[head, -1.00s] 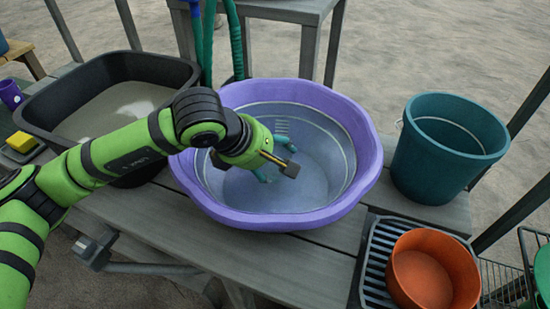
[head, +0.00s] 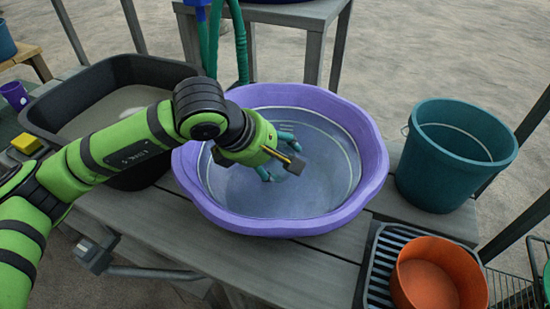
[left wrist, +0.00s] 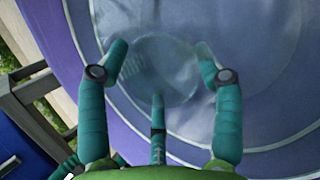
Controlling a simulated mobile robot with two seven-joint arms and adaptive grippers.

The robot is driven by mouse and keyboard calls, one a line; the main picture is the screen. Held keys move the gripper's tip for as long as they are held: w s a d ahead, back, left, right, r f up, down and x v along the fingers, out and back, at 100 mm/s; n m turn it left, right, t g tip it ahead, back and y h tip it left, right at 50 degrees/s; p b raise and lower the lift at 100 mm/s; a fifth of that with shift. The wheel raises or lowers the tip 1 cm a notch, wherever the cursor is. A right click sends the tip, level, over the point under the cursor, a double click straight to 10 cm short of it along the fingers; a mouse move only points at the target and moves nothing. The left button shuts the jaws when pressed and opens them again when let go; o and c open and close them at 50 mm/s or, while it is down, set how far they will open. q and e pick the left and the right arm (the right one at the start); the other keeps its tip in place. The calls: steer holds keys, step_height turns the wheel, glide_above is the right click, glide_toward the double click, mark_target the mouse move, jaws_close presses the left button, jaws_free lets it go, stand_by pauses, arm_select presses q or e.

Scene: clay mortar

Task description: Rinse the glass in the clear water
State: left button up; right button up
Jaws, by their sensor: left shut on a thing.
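My left gripper (head: 281,158) reaches down into the wide purple basin (head: 290,226) of clear water. It is shut on the glass, and its teal fingers also show in the left wrist view (left wrist: 158,72). The glass (left wrist: 150,66) is a faint transparent round shape between those fingers. In the head view the glass can hardly be made out against the water (head: 318,190). I cannot tell how deep the glass sits in the water. My right gripper is not in view.
A black tub (head: 62,103) with cloudy liquid stands left of the basin, a teal bucket (head: 415,165) to its right. An orange bowl (head: 437,300) sits on a dark slatted rack (head: 382,262) at front right. Green hoses (head: 241,50) hang behind.

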arm_select(q)
step_height(320, 180, up, 18)
steer(key=p, duration=0.8)
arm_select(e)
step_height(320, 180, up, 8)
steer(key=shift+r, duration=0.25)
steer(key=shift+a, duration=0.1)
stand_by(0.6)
